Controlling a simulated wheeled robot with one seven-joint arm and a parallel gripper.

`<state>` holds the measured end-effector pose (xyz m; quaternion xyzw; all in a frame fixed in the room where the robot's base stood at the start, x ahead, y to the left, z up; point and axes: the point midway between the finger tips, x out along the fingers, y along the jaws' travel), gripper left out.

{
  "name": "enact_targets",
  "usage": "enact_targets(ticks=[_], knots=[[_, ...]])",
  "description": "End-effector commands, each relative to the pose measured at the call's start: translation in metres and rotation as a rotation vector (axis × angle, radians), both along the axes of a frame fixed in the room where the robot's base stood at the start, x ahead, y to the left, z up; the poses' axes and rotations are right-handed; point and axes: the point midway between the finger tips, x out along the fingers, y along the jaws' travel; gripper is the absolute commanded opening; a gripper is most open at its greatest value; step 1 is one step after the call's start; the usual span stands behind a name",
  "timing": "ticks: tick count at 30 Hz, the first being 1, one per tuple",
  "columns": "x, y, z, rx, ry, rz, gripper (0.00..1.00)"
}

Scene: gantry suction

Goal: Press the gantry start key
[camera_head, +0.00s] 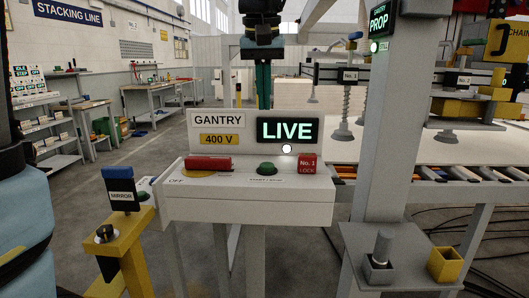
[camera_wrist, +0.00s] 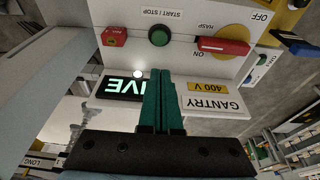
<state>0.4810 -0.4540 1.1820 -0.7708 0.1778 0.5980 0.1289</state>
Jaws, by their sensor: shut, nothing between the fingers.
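The gantry control box (camera_head: 245,203) is a white box with a sloping top. A round green button (camera_head: 266,168), labelled START / STOP in the wrist view (camera_wrist: 159,36), sits in the middle of its top. My gripper (camera_head: 263,100) points down at the upright sign board behind the button, its lowest part cut off by the board's top edge. In the wrist view its green fingers (camera_wrist: 158,74) are together and empty, apart from the button. Nothing covers the button in either view.
A red hasp handle (camera_head: 208,163) lies left of the button and a red No. 1 lock (camera_head: 307,163) right of it. The lit LIVE sign (camera_head: 287,130) stands behind. A grey post (camera_head: 385,130) rises to the right; a yellow mirror stand (camera_head: 125,240) is at left.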

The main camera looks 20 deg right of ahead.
Motion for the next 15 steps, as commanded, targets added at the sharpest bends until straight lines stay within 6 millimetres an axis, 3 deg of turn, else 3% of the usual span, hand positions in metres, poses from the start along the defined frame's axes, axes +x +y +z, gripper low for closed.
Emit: enact_targets(ticks=[15], knots=[[0.021,-0.011,-0.094,0.003,0.004,0.000,0.00]])
